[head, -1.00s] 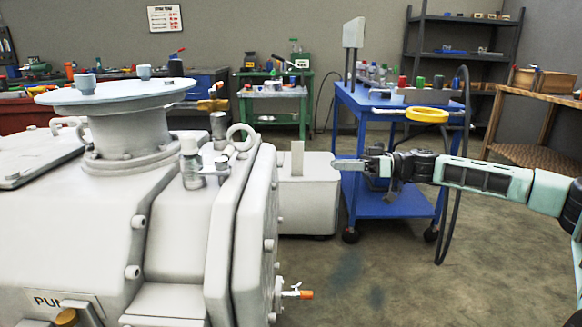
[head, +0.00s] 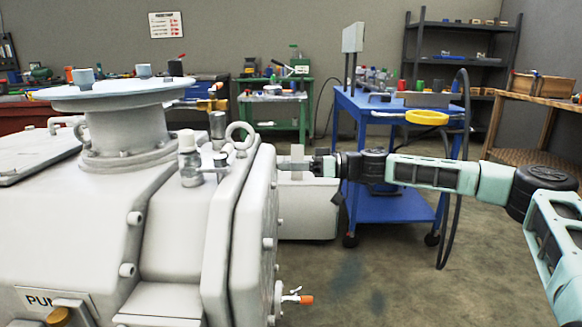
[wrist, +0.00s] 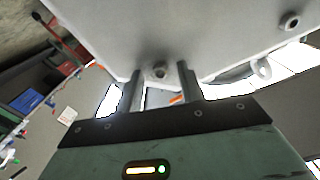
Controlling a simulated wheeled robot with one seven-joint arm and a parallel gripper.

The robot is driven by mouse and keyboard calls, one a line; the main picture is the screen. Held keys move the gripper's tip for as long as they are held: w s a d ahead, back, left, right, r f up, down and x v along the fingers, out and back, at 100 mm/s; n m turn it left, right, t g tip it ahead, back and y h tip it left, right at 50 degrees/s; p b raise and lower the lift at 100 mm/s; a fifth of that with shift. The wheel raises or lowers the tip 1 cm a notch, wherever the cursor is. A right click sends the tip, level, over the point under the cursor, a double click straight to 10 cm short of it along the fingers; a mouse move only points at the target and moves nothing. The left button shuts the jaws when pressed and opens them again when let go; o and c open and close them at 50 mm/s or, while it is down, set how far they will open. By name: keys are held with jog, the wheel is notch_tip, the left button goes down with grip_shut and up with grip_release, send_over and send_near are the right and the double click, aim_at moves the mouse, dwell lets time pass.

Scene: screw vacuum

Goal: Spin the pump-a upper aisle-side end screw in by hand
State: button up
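The pale grey pump (head: 180,240), with a plate lettered "PUM", fills the left of the head view. Its end face has several screws along the edge, one of them a lower screw (head: 268,243). In the wrist view a screw (wrist: 160,72) shows on the pump's pale face, between the two fingertips. My gripper (head: 290,164) reaches in from the right to the upper edge of the end face in the head view. In the wrist view my gripper (wrist: 159,80) is open, one finger on each side of that screw. I cannot tell whether a finger touches it.
Another screw (wrist: 290,22) sits at upper right in the wrist view. An orange-handled valve (head: 303,299) sticks out low on the end face. A lifting eye (head: 240,137) stands on top.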

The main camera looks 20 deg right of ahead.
grip_shut()
jog(key=shift+m+p, duration=0.3)
jog(key=shift+p, duration=0.05)
jog(key=shift+m+p, duration=6.45)
jog(key=shift+m, duration=1.85)
jog(key=shift+d, duration=0.1)
jog(key=shift+f, duration=0.1)
